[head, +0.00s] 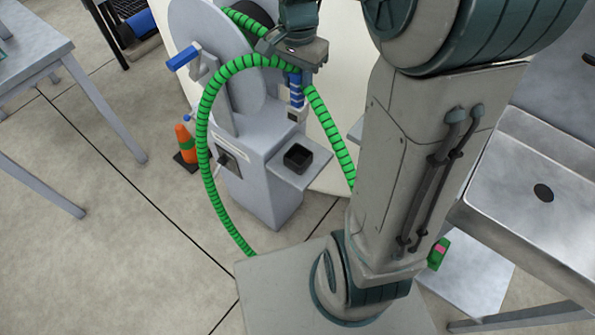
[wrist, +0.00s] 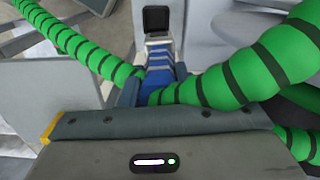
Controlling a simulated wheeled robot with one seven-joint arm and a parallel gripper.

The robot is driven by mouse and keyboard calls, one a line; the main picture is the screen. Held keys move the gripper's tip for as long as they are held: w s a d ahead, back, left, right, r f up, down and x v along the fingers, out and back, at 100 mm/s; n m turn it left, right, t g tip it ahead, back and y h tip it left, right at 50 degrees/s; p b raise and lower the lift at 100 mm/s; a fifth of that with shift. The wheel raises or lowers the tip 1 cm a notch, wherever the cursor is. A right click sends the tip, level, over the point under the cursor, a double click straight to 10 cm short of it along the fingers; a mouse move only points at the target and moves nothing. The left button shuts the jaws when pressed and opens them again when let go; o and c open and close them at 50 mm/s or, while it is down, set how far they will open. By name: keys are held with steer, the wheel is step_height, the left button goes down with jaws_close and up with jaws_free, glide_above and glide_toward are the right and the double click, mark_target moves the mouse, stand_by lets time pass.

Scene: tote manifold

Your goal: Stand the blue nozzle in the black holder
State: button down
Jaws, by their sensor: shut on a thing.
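The blue nozzle (head: 296,93) hangs below my gripper (head: 299,75), its grey tip pointing down. It is joined to the green ribbed hose (head: 205,110). In the wrist view, my gripper (wrist: 155,90) is shut on the blue nozzle (wrist: 160,68), whose far end points toward the black holder. The black holder (head: 297,158) is an open square cup on a grey shelf of the hose stand. It also shows in the wrist view (wrist: 156,19), empty. The nozzle is above the holder and apart from it.
The hose loops left of the stand (head: 270,180) and also runs down to its right. A reel with a blue crank handle (head: 183,57) is on top. An orange cone (head: 186,145) stands left. A metal sink (head: 540,185) is at right.

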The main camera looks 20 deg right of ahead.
steer(key=shift+s+f+m+b, duration=0.1)
steer(key=shift+s+m+b, duration=0.3)
steer(key=shift+s+b, duration=0.1)
steer(key=shift+f, duration=0.2)
step_height(320, 180, down, 17)
steer(key=b, duration=0.3)
steer(key=shift+f, duration=0.15)
steer(key=shift+s+b, duration=0.1)
steer(key=shift+b, duration=0.2)
steer(key=shift+f, duration=0.2)
steer(key=c, duration=1.1)
jaws_free()
steer(key=shift+r, duration=0.15)
